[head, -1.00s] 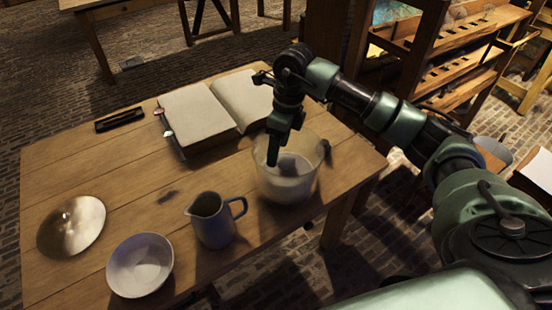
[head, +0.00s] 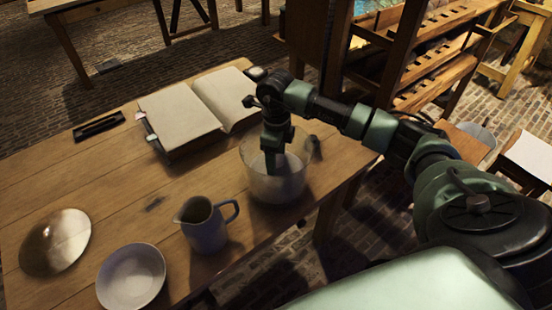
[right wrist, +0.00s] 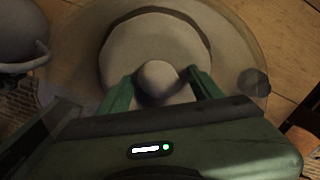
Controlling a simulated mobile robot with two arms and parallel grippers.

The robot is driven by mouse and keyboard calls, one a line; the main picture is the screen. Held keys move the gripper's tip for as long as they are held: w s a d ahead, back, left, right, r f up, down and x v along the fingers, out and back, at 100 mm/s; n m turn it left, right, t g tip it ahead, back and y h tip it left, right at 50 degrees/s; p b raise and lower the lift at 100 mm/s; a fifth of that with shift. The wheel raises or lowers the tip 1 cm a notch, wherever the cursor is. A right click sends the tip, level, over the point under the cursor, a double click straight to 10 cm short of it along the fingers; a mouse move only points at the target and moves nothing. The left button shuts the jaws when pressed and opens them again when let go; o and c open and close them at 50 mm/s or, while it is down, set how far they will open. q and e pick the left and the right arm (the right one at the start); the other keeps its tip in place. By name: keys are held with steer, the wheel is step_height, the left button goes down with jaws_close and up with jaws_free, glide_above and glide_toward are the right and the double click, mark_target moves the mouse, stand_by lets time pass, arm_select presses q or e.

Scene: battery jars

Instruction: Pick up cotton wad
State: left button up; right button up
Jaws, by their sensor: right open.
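A clear glass jar (head: 287,186) stands near the right front edge of the wooden table, with a pale layer in its lower part. My right gripper (head: 270,172) reaches down into the jar from above. In the right wrist view the jar's round rim (right wrist: 250,45) surrounds a pale disc-like surface. A small, round, whitish cotton wad (right wrist: 158,77) lies on that surface. The two green fingers of my right gripper (right wrist: 160,85) are open, one on each side of the wad. I cannot tell whether either finger touches it. My left gripper is not in view.
A blue-grey jug (head: 205,228) stands close to the jar's left. A white bowl (head: 131,275) and a shiny domed disc (head: 55,242) lie further left. An open book (head: 178,117) lies behind the jar, with a dark narrow tray (head: 99,127) beside it. The table's middle left is clear.

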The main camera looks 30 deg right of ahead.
steer(key=c, duration=1.2)
steer(key=shift+c, duration=1.1)
steer(key=shift+r+b, duration=0.55)
steer(key=shift+r, duration=9.5)
